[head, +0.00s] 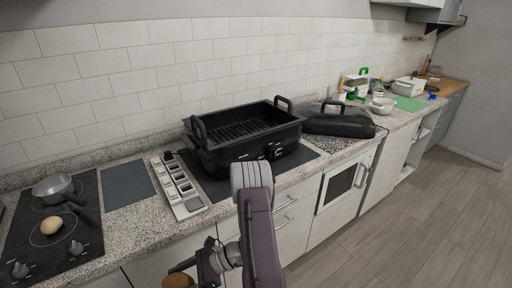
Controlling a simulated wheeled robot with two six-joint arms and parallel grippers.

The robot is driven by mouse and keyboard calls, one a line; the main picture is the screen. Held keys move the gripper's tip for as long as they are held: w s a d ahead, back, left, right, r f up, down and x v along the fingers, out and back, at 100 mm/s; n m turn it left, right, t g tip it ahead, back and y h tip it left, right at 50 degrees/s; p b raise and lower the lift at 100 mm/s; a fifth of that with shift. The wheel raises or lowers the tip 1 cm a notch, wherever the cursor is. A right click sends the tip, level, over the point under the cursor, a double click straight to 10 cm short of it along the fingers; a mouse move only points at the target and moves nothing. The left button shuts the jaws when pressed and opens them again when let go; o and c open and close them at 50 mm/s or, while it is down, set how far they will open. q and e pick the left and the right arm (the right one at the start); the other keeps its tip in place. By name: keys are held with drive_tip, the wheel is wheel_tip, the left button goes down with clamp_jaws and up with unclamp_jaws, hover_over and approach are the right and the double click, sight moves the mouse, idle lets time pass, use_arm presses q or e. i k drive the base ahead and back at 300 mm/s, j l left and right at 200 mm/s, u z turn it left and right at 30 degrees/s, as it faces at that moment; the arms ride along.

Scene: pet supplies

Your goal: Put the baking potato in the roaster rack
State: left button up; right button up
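A brown rounded object (178,282), which looks like the baking potato, is at the bottom edge, partly cut off. My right gripper (190,268) is low in front of the cabinets and seems closed around it; the lower finger is out of the picture. The black roaster (232,152) stands open on the counter, with a dark slatted rack (240,132) inside. The rack looks empty. My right arm's elbow rises in front of the roaster's near side. My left gripper is not in view.
A pale yellow potato-like object (51,225) and a metal saucepan (54,189) are on the black cooktop (28,250). A grey multi-section strip (178,186) lies left of the roaster. The black lid (338,122) lies right of it. The counter front edge is below the roaster.

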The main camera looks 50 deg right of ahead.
sight(239, 130)
drive_tip(key=k+l, duration=0.1)
drive_tip(key=l, duration=1.15)
drive_tip(key=k+l, duration=0.15)
drive_tip(key=l, duration=1.1)
drive_tip(key=k, duration=0.05)
